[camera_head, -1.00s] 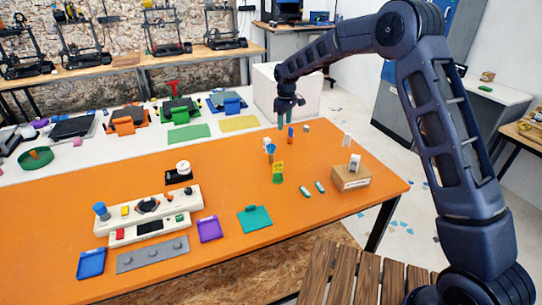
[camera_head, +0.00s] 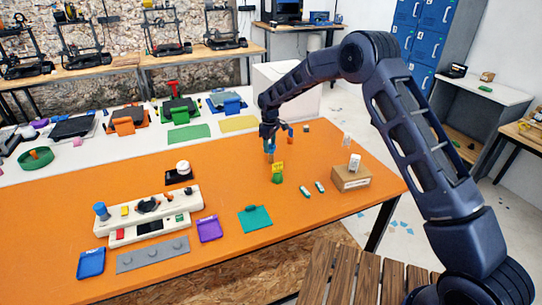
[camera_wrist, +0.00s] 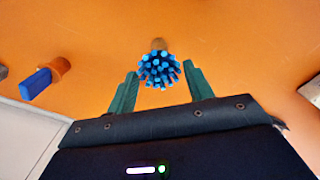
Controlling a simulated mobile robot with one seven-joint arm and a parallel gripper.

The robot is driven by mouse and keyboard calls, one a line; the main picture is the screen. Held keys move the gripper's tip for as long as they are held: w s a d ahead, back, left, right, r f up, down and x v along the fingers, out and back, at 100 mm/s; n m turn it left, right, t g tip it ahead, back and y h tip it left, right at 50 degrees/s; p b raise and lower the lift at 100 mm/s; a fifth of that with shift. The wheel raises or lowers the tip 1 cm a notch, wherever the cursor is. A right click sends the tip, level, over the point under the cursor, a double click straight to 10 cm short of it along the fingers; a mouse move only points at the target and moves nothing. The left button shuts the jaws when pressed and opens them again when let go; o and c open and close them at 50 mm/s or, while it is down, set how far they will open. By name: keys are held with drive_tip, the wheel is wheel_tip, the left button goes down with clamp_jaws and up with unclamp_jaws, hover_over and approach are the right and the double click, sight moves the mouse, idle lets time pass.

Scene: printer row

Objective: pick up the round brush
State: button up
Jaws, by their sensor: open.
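The round brush shows in the wrist view as a ball of blue bristles (camera_wrist: 160,69) with a brown end behind it. My gripper (camera_wrist: 161,75) is open, with one green finger on each side of the bristles and orange table visible between. Neither finger clearly touches the brush. In the head view my gripper (camera_head: 268,141) is right above the brush (camera_head: 270,155) on the orange table, and partly hides it.
A blue and orange piece (camera_wrist: 45,78) lies left in the wrist view. A cardboard box (camera_head: 350,179) is to the right. The orange table (camera_head: 330,230) has free room in front.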

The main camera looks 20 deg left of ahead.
sight(271, 152)
drive_tip(key=f, duration=0.4)
drive_tip(key=shift+d+f, duration=0.25)
drive_tip(key=shift+f, duration=0.15)
drive_tip(key=c, duration=1.1)
drive_tip(key=shift+o, duration=0.2)
drive_tip(key=shift+r, duration=0.1)
